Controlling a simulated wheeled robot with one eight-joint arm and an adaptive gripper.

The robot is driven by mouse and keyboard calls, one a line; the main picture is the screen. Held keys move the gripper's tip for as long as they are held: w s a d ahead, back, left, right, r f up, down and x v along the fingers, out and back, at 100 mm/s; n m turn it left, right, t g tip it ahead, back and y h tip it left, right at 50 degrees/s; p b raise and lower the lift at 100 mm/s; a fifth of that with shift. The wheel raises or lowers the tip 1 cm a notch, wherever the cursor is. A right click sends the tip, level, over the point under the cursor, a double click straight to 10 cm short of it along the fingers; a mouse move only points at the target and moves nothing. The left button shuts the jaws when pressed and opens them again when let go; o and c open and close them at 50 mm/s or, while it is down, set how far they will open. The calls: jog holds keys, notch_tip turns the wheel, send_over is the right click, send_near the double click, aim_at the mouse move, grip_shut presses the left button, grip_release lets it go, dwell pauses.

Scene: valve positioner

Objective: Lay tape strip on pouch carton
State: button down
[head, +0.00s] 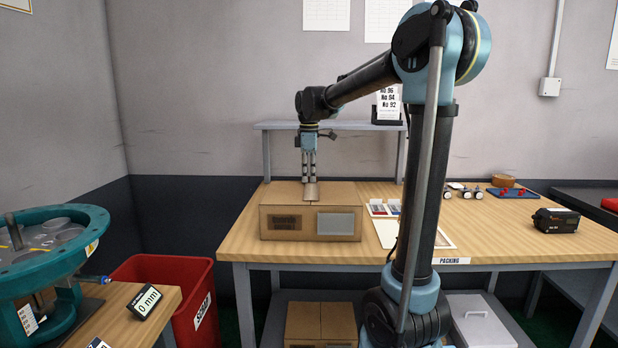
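The pouch carton (280,196) is a closed brown box on the left part of the packing table, with a dark printed patch and a grey label on its front. A small tan-brown strip (311,193), which looks like the tape strip, shows at the middle of the carton's top, along its seam. My gripper (309,179) points straight down over the carton, its fingertips at the strip's far end. The fingers are close together with a narrow gap. I cannot tell whether they grip the strip or whether it lies flat on the carton.
Small trays with cards (383,207) and a pale framed sheet (388,234) lie right of the carton. A grey raised shelf (345,126) stands behind it. A black device (556,220) sits at the table's right. A red bin (160,275) stands left.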

jog(key=c, duration=1.7)
grip_release()
